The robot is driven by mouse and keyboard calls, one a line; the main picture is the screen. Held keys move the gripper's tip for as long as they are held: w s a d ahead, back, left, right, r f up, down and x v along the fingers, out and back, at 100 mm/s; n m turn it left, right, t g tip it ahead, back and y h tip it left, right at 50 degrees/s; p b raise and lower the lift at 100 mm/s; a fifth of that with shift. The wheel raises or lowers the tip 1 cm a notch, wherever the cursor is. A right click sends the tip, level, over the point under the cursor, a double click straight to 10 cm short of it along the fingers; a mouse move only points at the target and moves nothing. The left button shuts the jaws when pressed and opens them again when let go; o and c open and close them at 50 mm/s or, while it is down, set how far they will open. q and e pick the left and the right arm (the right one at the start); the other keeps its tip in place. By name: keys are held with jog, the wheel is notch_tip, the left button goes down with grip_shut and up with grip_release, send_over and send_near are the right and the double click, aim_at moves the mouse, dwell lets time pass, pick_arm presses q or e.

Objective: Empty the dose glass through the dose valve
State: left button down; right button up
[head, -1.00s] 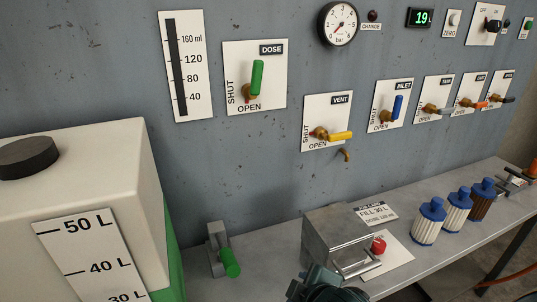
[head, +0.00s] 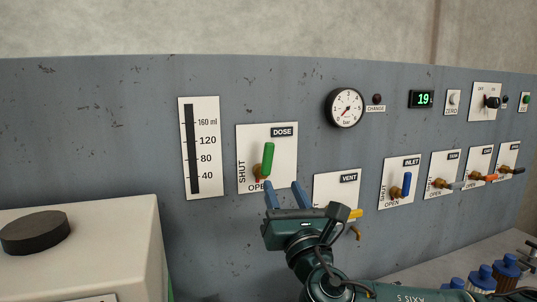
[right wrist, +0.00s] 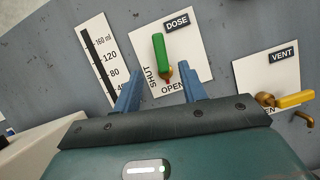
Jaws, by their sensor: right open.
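The dose valve has a green handle (head: 267,158) on a white DOSE plate (head: 285,150), and the handle stands upright, toward the SHUT side. It also shows in the right wrist view (right wrist: 161,50). The dose glass (head: 190,150) is the tall dark gauge strip beside a scale marked 40 to 160 ml, left of the plate; it looks dark along its whole length. My right gripper (head: 285,196) is open and empty just below the dose handle, its blue fingers (right wrist: 157,90) apart and pointing at the panel. My left gripper is not in view.
The vent valve's yellow handle (head: 355,214) is right of my gripper, partly hidden behind it. The inlet valve's blue handle (head: 406,185) is farther right. A white tank with a black cap (head: 35,232) stands at lower left.

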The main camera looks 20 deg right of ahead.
aim_at(270, 156)
jog(key=p+x, duration=0.3)
jog(key=x, duration=0.9)
jog(key=shift+a, duration=0.1)
jog(key=shift+c, duration=0.4)
grip_shut()
